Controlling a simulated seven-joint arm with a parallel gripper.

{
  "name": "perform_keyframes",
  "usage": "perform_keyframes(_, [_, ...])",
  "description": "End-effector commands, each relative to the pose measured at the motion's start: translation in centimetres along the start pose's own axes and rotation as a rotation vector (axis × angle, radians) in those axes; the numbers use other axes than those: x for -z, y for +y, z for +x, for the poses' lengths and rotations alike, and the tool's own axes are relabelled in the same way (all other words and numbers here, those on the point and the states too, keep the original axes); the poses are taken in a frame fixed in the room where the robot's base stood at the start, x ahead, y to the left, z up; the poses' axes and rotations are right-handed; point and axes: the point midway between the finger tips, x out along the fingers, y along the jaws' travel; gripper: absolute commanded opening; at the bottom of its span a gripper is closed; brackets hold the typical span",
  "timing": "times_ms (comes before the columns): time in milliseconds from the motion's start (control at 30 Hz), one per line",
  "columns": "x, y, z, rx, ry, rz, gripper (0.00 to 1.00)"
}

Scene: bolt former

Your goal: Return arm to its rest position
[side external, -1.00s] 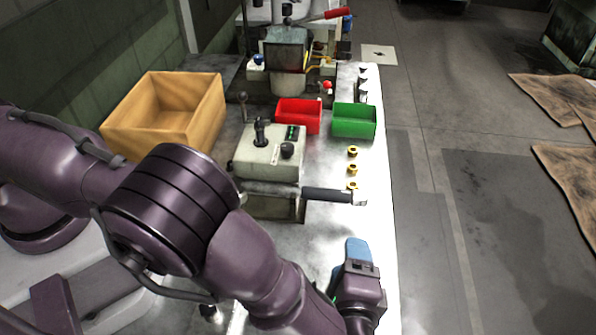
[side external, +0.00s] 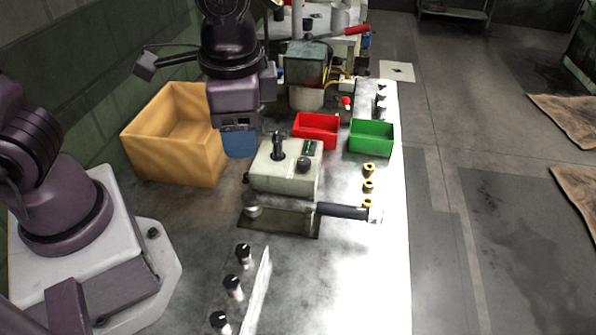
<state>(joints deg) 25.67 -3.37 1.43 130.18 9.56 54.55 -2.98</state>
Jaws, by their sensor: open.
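The open wooden box (side external: 160,148) is beside the gripper. A red bin (side external: 316,131) and a green bin (side external: 371,139) stand further right. Several brass nuts (side external: 368,185) and a black-handled lever (side external: 343,211) lie nearer.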

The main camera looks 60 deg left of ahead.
Motion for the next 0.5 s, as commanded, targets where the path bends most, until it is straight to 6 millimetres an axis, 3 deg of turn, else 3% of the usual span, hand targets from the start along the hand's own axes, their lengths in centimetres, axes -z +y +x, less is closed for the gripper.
perform_keyframes(100, [-2.6,-1.7,-2.3,-0.057,0.131,-0.126,0.58])
perform_keyframes(300, [-6.4,-3.8,-5.1,-0.082,0.327,-0.335,0.58])
perform_keyframes(500, [-8.5,-5.8,-7.3,-0.033,0.457,-0.457,0.58])
